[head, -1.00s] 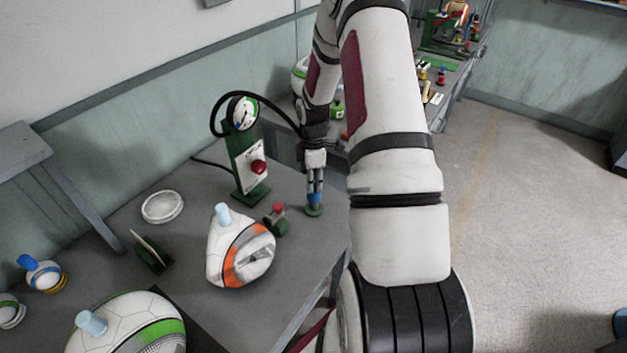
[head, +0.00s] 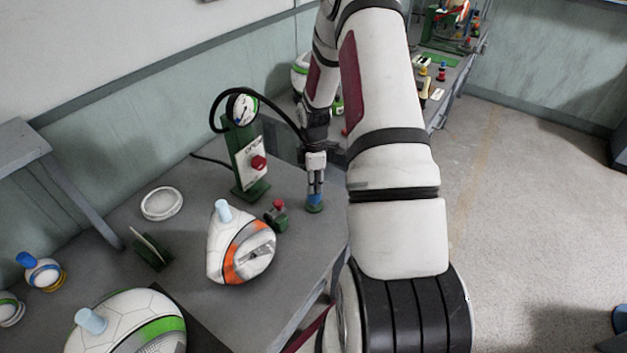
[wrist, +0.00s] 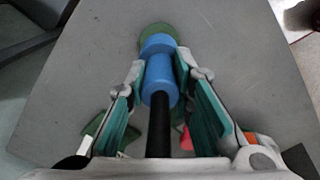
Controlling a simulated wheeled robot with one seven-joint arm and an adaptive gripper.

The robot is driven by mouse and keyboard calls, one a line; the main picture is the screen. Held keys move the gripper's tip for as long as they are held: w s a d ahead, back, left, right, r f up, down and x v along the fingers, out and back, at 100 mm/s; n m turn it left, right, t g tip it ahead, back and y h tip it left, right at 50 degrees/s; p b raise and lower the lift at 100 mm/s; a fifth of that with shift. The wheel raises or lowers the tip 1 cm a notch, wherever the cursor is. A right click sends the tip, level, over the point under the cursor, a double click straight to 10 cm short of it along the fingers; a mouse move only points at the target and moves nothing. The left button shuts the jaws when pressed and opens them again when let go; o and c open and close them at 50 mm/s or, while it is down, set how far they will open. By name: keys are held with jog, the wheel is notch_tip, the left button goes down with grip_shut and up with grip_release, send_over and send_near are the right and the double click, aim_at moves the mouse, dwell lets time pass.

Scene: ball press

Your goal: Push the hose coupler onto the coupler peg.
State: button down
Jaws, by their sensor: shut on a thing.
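The blue hose coupler (wrist: 160,72) is between the fingers of my gripper (wrist: 161,62), with the black hose (wrist: 159,128) running back from it. In the head view my gripper (head: 315,188) points down at the right edge of the table, shut on the coupler (head: 315,200). The coupler stands about upright over the round green base (head: 314,209) of the peg. Its lower end looks low against that base, which also shows in the wrist view (wrist: 155,32). The peg itself is hidden, and I cannot tell how deep the coupler sits.
A small green valve (head: 277,215) and a white-orange ball (head: 240,248) are nearby. The table's right edge is close to the base.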

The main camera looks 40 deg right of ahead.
jog(key=shift+f, duration=1.1)
jog(key=c, duration=1.3)
grip_release()
jog(key=shift+r, duration=0.1)
notch_tip(320, 180, up, 11)
jog(key=shift+r, duration=0.45)
